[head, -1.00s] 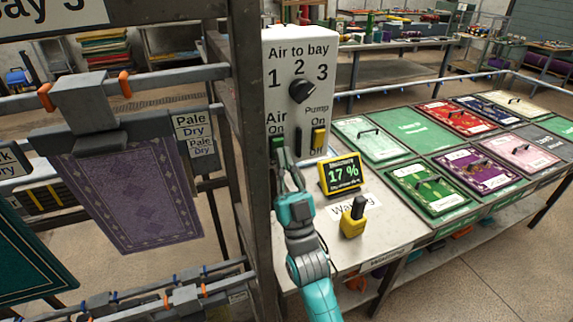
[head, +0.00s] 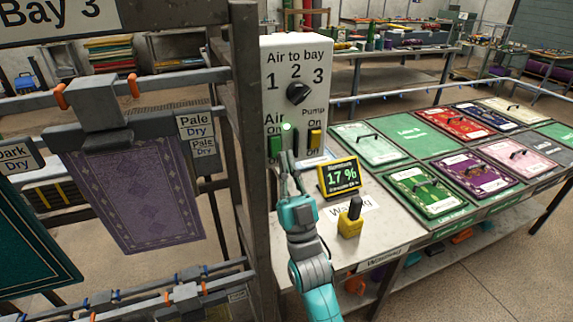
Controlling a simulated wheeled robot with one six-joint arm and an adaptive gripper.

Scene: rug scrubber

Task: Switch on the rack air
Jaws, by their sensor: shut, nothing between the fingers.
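The white control panel (head: 284,66) is headed "Air to bay" and has a black rotary knob (head: 298,92) below the numbers 1, 2 and 3. The green Air switch (head: 275,147) is at its lower left, with "On" above it. A pale round spot, perhaps a lit lamp (head: 287,127), shows to its upper right. The yellow Pump switch (head: 315,139) is at the lower right. My gripper (head: 285,158) is shut and empty, just right of the green switch at the panel's lower part. I cannot tell whether it touches the switch.
A display (head: 339,177) reading 17 % and a yellow block with a dark handle (head: 350,219) stand on the bench right of my arm. The rack's dark post (head: 249,130) is close on the left, with a purple rug (head: 135,195) hanging beyond it.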

